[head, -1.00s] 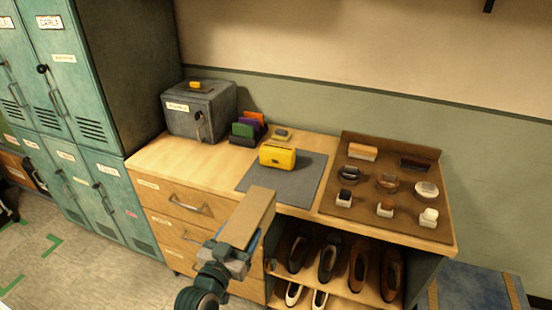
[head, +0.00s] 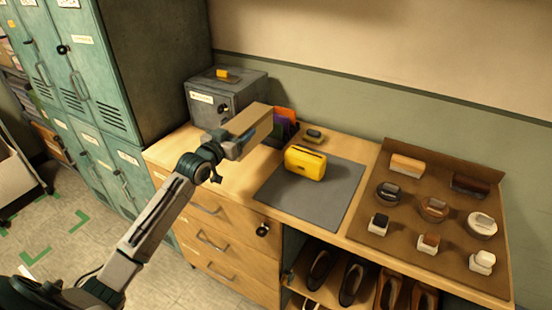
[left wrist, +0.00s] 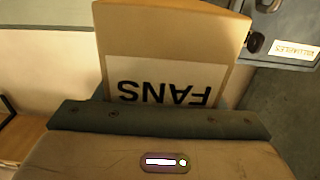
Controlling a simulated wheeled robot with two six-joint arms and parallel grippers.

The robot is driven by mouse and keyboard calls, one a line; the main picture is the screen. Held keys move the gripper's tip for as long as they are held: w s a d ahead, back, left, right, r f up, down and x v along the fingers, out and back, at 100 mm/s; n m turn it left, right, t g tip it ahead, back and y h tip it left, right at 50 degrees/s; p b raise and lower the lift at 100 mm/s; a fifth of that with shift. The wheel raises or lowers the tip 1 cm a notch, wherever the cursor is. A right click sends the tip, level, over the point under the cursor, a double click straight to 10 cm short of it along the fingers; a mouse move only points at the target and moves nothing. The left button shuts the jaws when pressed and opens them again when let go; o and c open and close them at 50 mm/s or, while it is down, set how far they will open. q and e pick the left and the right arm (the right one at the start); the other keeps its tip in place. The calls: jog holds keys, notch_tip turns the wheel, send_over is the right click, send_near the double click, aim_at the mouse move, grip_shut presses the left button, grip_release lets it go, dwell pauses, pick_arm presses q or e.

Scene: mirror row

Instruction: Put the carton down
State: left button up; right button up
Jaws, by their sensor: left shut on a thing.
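The carton (head: 250,119) is a tan cardboard box held in the air over the left part of the counter (head: 232,176), in front of the grey metal box. My left gripper (head: 232,144) is shut on it. In the left wrist view the carton (left wrist: 170,45) fills the top middle, with a white label reading "FANS" upside down, right by my left gripper (left wrist: 160,118). The carton hides part of the grey box and of the coloured upright items behind it. My right gripper is in neither view.
The grey metal box (head: 240,90) stands at the counter's back left. A yellow case (head: 305,162) lies on a grey mat (head: 335,195). A brown tray (head: 400,228) with several brushes and tins covers the right side. Shoes (head: 355,285) sit on the shelf below.

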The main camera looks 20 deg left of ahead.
pick_arm(q)
jog(key=f, duration=0.4)
jog(key=shift+s+f, duration=0.25)
jog(key=shift+f, duration=0.05)
notch_tip(320, 180, down, 4)
jog(key=shift+w+f+b, duration=0.1)
jog(key=shift+f+b, duration=0.05)
jog(key=shift+b, duration=0.45)
jog(key=shift+f, duration=0.3)
jog(key=o, duration=0.7)
jog(key=shift+f, duration=0.1)
jog(key=o, duration=0.4)
jog(key=shift+o, duration=0.2)
